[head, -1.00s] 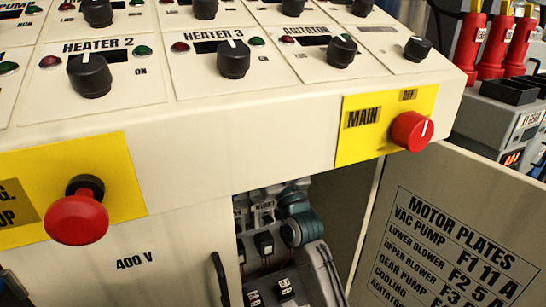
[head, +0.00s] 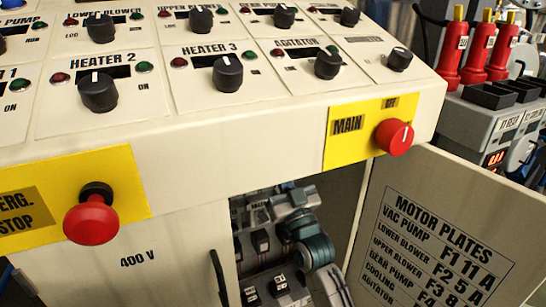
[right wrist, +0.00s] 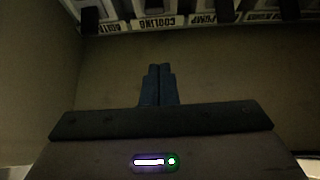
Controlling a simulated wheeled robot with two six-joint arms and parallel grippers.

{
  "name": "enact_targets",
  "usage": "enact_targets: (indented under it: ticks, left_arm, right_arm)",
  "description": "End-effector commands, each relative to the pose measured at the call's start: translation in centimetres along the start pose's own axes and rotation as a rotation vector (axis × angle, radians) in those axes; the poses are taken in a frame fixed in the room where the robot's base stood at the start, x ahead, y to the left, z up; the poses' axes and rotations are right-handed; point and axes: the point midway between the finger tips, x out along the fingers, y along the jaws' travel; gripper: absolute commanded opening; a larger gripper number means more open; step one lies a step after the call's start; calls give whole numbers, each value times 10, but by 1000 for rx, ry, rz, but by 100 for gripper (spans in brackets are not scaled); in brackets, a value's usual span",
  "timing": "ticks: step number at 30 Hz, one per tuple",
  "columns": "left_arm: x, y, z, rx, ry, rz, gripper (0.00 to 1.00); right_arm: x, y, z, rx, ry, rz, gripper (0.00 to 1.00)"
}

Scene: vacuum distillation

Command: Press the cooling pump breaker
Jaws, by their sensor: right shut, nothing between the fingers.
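In the right wrist view a row of dark breakers lies along the top edge, partly cut off, with white labels below them. One label reads COOLING (right wrist: 155,22), upside down, and one beside it reads PUMP (right wrist: 203,18). My right gripper (right wrist: 158,68) has its blue fingers together and empty, pointing toward that row, with cabinet panel behind them. The picture does not show the fingertips touching a breaker. In the head view my right arm reaches into the open cabinet (head: 360,190); its fingers are hidden there. My left gripper is not in view.
Above the opening is a console with knobs, a red emergency stop (head: 91,216) and a red main switch (head: 394,137). The open door (head: 450,230) with a MOTOR PLATES list stands right of the opening. Red plugs (head: 480,50) stand at back right.

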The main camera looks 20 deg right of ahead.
Motion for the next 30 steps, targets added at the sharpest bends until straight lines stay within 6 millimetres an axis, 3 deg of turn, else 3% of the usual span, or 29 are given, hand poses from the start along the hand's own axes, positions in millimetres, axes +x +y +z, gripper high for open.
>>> enact_targets:
  ticks: [6, 23, 26, 29, 30]
  left_arm:
    - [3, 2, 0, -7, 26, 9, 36]
    - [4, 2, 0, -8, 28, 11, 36]
    - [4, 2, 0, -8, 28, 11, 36]
    - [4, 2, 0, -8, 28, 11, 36]
    - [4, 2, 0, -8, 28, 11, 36]
  right_arm:
    - [-19, 0, 0, 0, 1, 0, 0]
    - [-21, 0, 1, 0, -5, -1, 0]
    - [-33, -2, 13, 2, -66, -10, 0]
    - [-66, -6, 41, 4, -220, -31, 0]
    - [-85, -9, 54, 6, -306, -41, 0]
